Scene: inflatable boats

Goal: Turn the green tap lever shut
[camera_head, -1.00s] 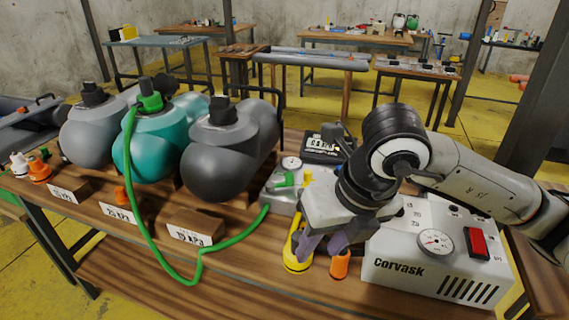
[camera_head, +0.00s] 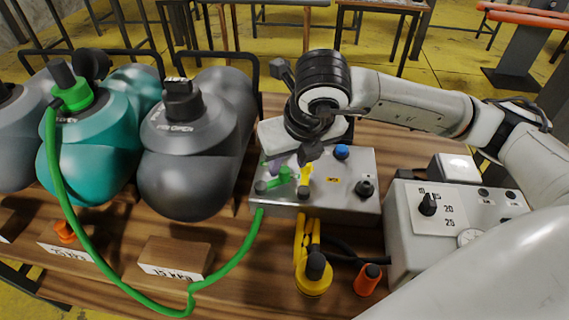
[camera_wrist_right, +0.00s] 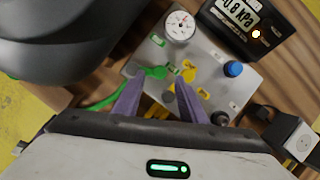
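The green tap lever (camera_head: 274,183) is on the left of a metal manifold box (camera_head: 335,205). In the right wrist view the green lever (camera_wrist_right: 155,71) lies just beyond the fingertips, nearer the left one. My right gripper (camera_head: 290,167) is above the box with its fingers pointing down at the lever. In the right wrist view my right gripper (camera_wrist_right: 158,83) shows two purple fingers spread apart with nothing held between them. I cannot tell whether a fingertip touches the lever. My left gripper is not in view.
A yellow lever (camera_wrist_right: 188,73), a blue knob (camera_wrist_right: 233,69) and a dial gauge (camera_wrist_right: 180,26) sit close by on the box. A kPa display (camera_wrist_right: 240,12) stands behind. A green hose (camera_head: 230,267) runs from the teal chamber (camera_head: 92,150). A pump unit (camera_head: 440,225) is right.

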